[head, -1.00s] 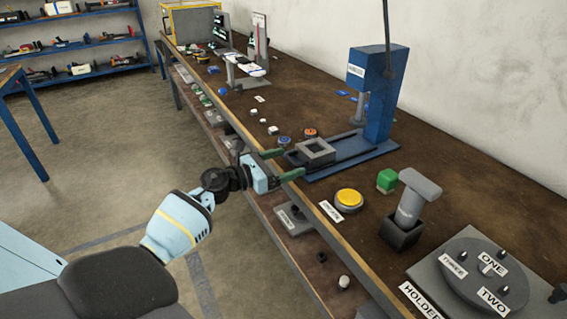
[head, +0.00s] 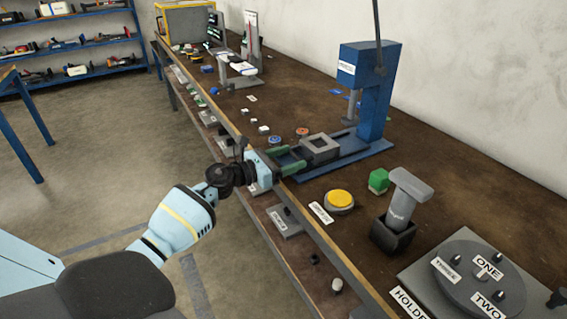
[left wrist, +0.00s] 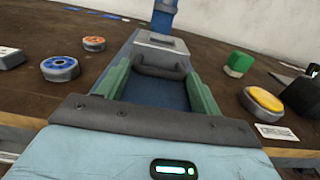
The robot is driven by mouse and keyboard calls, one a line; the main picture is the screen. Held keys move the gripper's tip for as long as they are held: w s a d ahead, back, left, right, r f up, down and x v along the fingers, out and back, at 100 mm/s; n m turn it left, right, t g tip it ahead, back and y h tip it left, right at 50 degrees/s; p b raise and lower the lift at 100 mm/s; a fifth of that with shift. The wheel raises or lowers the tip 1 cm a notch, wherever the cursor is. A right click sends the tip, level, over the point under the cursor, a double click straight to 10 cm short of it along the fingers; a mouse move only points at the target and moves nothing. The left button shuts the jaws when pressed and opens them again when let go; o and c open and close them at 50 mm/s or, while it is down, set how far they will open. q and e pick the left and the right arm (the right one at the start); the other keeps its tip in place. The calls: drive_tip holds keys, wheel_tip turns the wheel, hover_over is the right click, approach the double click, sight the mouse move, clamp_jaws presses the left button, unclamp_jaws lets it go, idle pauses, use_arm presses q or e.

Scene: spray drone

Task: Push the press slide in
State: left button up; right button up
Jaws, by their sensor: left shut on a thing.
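The press slide (head: 320,148) is a grey block with a square recess, lying on the blue base plate in front of the blue press (head: 375,95). My left gripper (head: 291,158) is at the slide's near end, at the front edge of the bench. In the left wrist view its green fingers lie on both sides of the slide's dark handle (left wrist: 162,68), shut on it. The grey slide block (left wrist: 160,43) shows beyond the handle, with the press column behind it. The slide stands short of the press ram (head: 353,107). My right gripper is not in view.
A yellow button (head: 340,199), a green block (head: 379,181) and a grey tool in a dark holder (head: 405,200) stand to the right. Blue (head: 274,141) and orange (head: 302,132) round pieces lie to the left. The bench's front edge runs under my left wrist.

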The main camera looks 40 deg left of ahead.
use_arm(q)
drive_tip(key=shift+s+a, duration=0.1)
drive_tip(key=shift+s, duration=0.15)
drive_tip(key=o, duration=1.1)
drive_tip(key=shift+s, duration=0.1)
drive_tip(key=o, duration=0.3)
drive_tip(key=v, duration=0.7)
drive_tip(key=shift+s+a+b, duration=0.15)
drive_tip(key=shift+s+b, duration=0.15)
drive_tip(key=shift+b, duration=0.15)
